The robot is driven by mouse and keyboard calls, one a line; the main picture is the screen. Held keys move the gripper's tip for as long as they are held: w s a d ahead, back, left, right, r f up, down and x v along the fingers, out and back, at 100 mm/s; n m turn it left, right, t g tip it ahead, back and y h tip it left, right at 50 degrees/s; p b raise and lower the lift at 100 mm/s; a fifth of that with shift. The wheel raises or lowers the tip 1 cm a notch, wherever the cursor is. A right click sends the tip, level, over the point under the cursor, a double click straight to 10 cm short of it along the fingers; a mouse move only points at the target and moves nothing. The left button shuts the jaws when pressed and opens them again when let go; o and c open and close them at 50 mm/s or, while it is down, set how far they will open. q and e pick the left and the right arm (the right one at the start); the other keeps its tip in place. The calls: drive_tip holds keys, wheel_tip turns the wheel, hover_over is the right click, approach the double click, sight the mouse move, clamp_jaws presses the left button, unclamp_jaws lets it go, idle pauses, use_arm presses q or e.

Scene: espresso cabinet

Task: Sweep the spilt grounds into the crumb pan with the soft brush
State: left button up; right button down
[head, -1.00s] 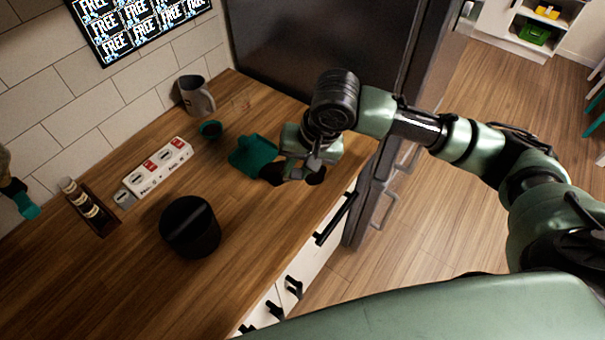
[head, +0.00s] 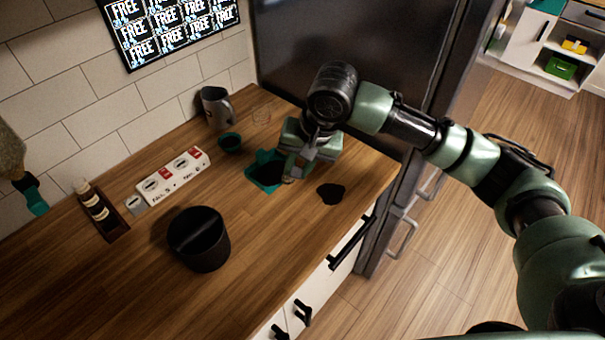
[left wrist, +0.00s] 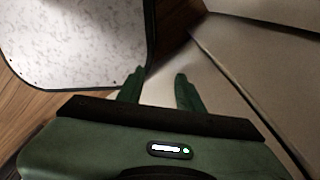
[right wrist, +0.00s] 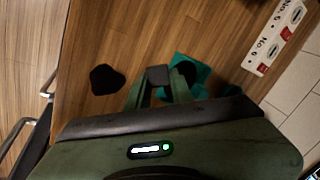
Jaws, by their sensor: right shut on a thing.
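The teal crumb pan (head: 252,181) lies on the wooden counter with a dark patch of grounds (head: 266,173) in it; the pan (right wrist: 203,74) also shows in the right wrist view. A second dark patch of spilt grounds (head: 331,194) lies on the counter to the pan's right; it also shows in the right wrist view (right wrist: 107,80). My right gripper (head: 302,160) is over the pan's right edge, shut on the soft brush (right wrist: 157,75), whose dark end shows between the fingertips. Pale bristles seem to show below it. My left gripper (left wrist: 158,88) is open and empty.
A black tub (head: 200,240), a white numbered holder (head: 173,177), a small teal cup (head: 230,143) and a grey mug (head: 215,107) stand on the counter. A wooden tray with bottles (head: 103,215) is at left. The dark fridge stands behind.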

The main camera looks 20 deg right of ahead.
drive_tip(key=shift+w+a+r, duration=0.1)
drive_tip(key=shift+w+a, duration=0.05)
drive_tip(key=shift+w, duration=0.1)
drive_tip(key=shift+w+a+r+p, duration=0.15)
drive_tip(key=shift+w+a+p, duration=0.4)
drive_tip(key=shift+w+p, duration=0.35)
drive_tip(key=shift+s+r+p, duration=0.1)
drive_tip(key=shift+r+p, duration=2.45)
drive_tip(key=shift+p, duration=0.65)
drive_tip(key=shift+d, duration=0.1)
